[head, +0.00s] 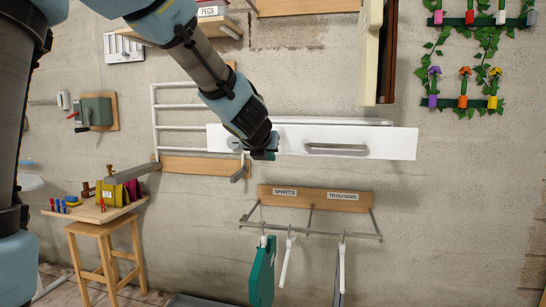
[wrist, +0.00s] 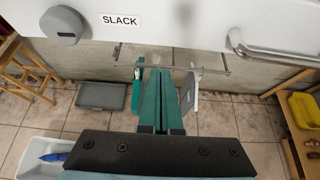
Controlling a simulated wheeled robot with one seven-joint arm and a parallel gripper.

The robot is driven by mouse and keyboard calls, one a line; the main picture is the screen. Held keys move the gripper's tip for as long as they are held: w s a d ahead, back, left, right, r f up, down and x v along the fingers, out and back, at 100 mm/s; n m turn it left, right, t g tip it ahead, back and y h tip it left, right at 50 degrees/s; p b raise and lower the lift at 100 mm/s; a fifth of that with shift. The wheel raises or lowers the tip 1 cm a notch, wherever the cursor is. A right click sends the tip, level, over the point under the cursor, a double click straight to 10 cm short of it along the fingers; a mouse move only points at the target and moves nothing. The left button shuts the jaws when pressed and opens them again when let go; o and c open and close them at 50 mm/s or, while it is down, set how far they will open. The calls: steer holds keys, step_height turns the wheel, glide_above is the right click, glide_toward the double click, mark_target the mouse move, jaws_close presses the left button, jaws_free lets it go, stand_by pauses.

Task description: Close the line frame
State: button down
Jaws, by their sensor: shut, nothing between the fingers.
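A long white panel (head: 390,142) stands out in front of the wall at mid-height, with a metal bar handle (head: 335,147) on its right part. In the wrist view the panel (wrist: 190,22) fills the top, with a round grey knob (wrist: 62,25), a SLACK label (wrist: 119,21) and the handle (wrist: 275,52). White tubular rails (head: 180,105) show behind it at left; how they join the panel is not clear. My gripper (head: 266,153) is in front of the panel, between knob and handle. In the wrist view its green fingers (wrist: 158,72) are together, empty and apart from the handle.
Below is a wall rack marked SHIRTS and TROUSERS (head: 311,198) with hanging clothes (head: 262,272). A wooden cabinet door (head: 372,50) juts out above right. The wall right of the panel is bare.

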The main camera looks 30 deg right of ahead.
steer(key=shift+w+d+p, duration=1.1)
steer(key=shift+w+d, duration=0.25)
steer(key=shift+w, duration=0.3)
